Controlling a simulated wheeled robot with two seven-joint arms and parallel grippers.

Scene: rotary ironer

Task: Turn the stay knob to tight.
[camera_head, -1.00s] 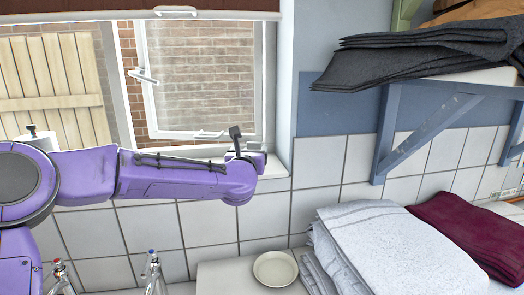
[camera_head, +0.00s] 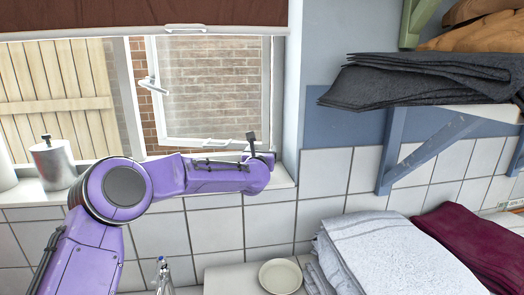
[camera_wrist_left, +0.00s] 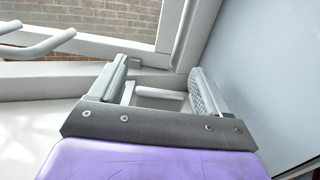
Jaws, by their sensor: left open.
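My left gripper (camera_head: 259,147) is at the window's lower right corner, just above the sill. In the left wrist view its two ridged fingers (camera_wrist_left: 157,75) stand apart. A small light grey bar-like piece (camera_wrist_left: 160,94) shows between them, low in the gap; I cannot tell if it is the stay knob or whether a finger touches it. The casement window (camera_head: 208,90) has a white handle (camera_head: 150,85) on its left side and a white fitting (camera_head: 212,142) on its bottom rail. No part is clearly recognisable as the knob or its setting. My right gripper is out of view.
The window frame and right wall of the recess (camera_wrist_left: 270,75) stand close to the gripper. A metal canister (camera_head: 54,165) stands on the sill at left. Folded white towels (camera_head: 375,250), a cream dish (camera_head: 280,276) and a shelf bracket (camera_head: 430,148) are to the right and below.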

